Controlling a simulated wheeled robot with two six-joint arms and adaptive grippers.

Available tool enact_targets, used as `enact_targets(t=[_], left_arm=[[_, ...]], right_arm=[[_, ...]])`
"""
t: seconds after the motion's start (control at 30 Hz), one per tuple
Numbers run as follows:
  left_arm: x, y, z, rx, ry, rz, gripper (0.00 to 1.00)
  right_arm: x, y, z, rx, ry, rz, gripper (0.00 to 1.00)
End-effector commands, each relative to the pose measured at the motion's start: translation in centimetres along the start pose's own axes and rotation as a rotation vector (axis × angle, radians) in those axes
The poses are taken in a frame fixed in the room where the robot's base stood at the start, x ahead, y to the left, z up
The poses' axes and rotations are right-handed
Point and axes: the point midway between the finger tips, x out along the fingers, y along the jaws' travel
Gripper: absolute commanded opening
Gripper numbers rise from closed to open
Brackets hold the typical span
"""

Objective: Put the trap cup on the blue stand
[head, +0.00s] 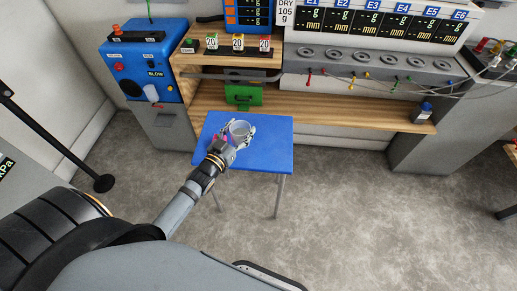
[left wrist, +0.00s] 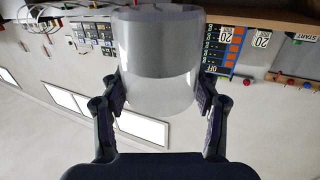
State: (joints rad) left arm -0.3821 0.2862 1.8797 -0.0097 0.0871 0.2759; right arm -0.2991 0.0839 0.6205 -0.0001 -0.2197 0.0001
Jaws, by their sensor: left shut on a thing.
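The trap cup (head: 239,130) is a clear, greyish cylinder, upright and open at the top in the head view. My left gripper (head: 235,134) is shut on it, with a finger on each side. The left wrist view shows the cup (left wrist: 157,60) large between the fingers of the left gripper (left wrist: 160,100). The blue stand (head: 270,155) is a small blue-topped table with grey legs. The cup shows over the stand's top; whether it touches the surface I cannot tell. My right gripper is in neither view.
A blue BLOW machine (head: 145,68) stands at the left. The stand's right part is bare.

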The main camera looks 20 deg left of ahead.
Motion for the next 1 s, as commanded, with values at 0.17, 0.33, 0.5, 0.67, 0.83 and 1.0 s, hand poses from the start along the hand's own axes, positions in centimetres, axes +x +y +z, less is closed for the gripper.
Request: enact_targets(t=[0.17,0.33,0.5,0.67,0.83,1.0], left_arm=[[1.4,1.0,0.3,-0.002,0.006,-0.007,0.26],[3.2,2.9,3.3,-0.009,0.001,-0.003,0.26],[4.7,4.2,5.8,-0.004,0.002,-0.001,0.26],[4.9,4.5,6.0,-0.001,0.002,-0.001,0.26],[5.7,5.1,7.4,-0.004,0.002,-0.001,0.26],[5.5,5.0,10.3,-0.001,0.001,0.0,0.26]], right_arm=[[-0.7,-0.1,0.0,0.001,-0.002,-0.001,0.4],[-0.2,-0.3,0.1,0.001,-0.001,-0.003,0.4],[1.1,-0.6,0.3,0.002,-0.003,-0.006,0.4],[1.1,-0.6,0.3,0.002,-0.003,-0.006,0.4],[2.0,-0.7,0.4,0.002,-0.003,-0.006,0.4],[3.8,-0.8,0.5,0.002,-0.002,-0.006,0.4]])
